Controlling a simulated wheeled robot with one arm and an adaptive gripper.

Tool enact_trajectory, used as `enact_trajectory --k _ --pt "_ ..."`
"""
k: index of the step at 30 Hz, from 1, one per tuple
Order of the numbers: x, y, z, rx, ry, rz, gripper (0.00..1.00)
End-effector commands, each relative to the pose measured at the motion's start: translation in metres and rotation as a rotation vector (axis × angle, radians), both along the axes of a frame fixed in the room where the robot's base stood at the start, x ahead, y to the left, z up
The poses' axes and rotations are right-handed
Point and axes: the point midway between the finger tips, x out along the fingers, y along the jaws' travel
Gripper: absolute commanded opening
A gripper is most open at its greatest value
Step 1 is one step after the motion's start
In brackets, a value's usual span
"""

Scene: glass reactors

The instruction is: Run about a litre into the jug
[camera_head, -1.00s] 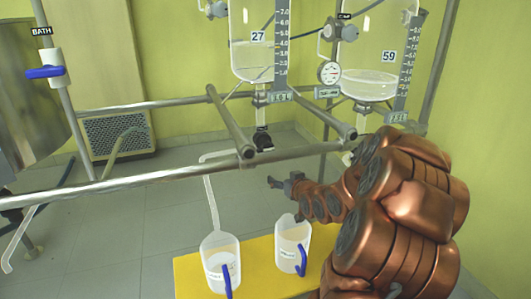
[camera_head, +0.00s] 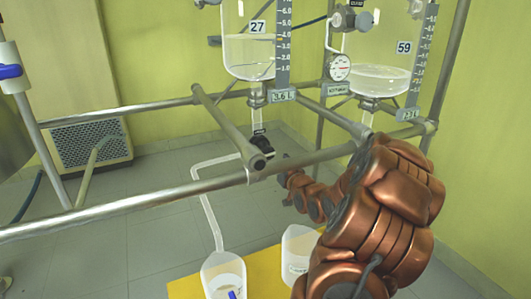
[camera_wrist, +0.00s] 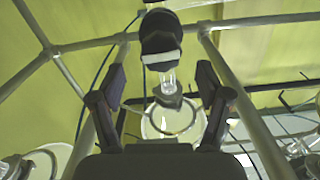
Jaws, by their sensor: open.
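The glass vessel marked 27 (camera_head: 250,50) holds clear liquid in its lower part; its tag seems to read 3.6 L. Under it is a black outlet valve (camera_head: 262,143), with a pale bent tube (camera_head: 207,205) running down to the left jug (camera_head: 222,268). That jug has a blue handle and holds some pale liquid. My gripper (camera_head: 284,170) is just right of and below the valve. In the wrist view my gripper (camera_wrist: 162,78) is open and empty, its fingers spread either side of the view of the black valve knob (camera_wrist: 161,38); contact is not visible.
A second jug (camera_head: 298,252) stands beside the first on a yellow mat (camera_head: 262,265), partly hidden by my arm. Vessel 59 (camera_head: 385,55) hangs to the right. Metal frame bars (camera_head: 130,206) cross in front of and around the valve.

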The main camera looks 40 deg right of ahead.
Motion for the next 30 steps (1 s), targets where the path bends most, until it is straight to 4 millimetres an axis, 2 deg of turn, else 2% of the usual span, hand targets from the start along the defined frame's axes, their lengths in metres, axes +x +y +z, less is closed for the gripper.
enact_trajectory --k 6,15,28,30 --pt "0.027 -0.008 -0.001 -0.004 -0.003 0.003 0.76" --pt "0.053 -0.019 0.0 -0.003 -0.003 -0.001 0.76" --pt "0.058 -0.022 0.0 -0.001 -0.002 -0.003 0.76" --pt "0.058 -0.022 0.0 -0.001 -0.002 -0.003 0.71"
